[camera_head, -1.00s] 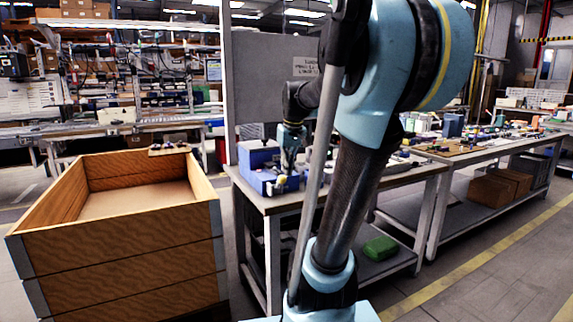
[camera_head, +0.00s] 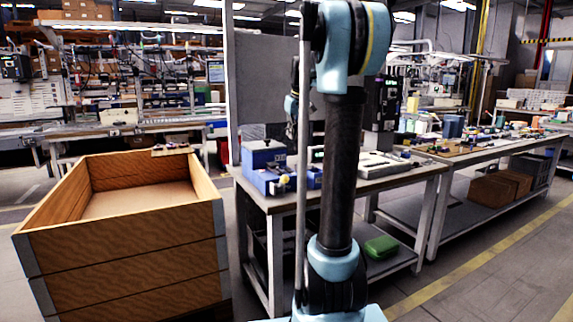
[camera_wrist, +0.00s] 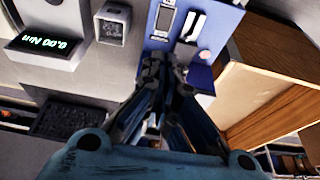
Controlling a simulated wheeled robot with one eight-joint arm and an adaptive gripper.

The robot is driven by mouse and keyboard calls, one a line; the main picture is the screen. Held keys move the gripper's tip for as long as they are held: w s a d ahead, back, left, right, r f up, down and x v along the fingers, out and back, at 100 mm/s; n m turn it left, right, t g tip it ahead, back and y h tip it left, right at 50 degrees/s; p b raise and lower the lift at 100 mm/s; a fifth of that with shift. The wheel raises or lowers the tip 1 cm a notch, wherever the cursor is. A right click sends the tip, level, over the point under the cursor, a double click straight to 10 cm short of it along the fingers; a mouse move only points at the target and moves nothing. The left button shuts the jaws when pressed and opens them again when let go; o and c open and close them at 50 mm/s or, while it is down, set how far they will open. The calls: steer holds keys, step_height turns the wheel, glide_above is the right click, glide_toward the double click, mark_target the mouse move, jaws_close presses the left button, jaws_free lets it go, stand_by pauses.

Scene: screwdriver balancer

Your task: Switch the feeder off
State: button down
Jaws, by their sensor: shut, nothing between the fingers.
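A blue device, which looks like the feeder (camera_head: 264,154), stands at the left end of the workbench in the head view. In the wrist view a blue panel (camera_wrist: 157,43) has a dark rocker-like part (camera_wrist: 165,18), a pale slot and a small reddish round spot (camera_wrist: 204,55). I cannot tell which way any switch is set. My gripper (camera_wrist: 168,62) is shut and empty; its fingertips overlap the blue panel in the wrist view, and I cannot tell touch. In the head view the gripper (camera_head: 291,128) is above the bench, right of the blue device, partly hidden by my arm.
A display reading 0.00 N·m (camera_wrist: 40,44) and a small grey box (camera_wrist: 112,22) are left of the panel. A large wooden crate (camera_head: 120,250) stands left of the workbench (camera_head: 400,180). A grey upright panel (camera_head: 262,90) stands behind the bench.

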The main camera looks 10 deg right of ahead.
steer(key=shift+a, duration=0.1)
glide_toward(287, 169)
steer(key=w+f, duration=0.2)
steer(key=f, duration=0.1)
steer(key=w+f, duration=0.1)
steer(key=f, duration=0.1)
steer(key=shift+w+a, duration=0.3)
steer(key=shift+a, duration=0.05)
steer(key=shift+f, duration=0.45)
steer(key=shift+w+d, duration=0.1)
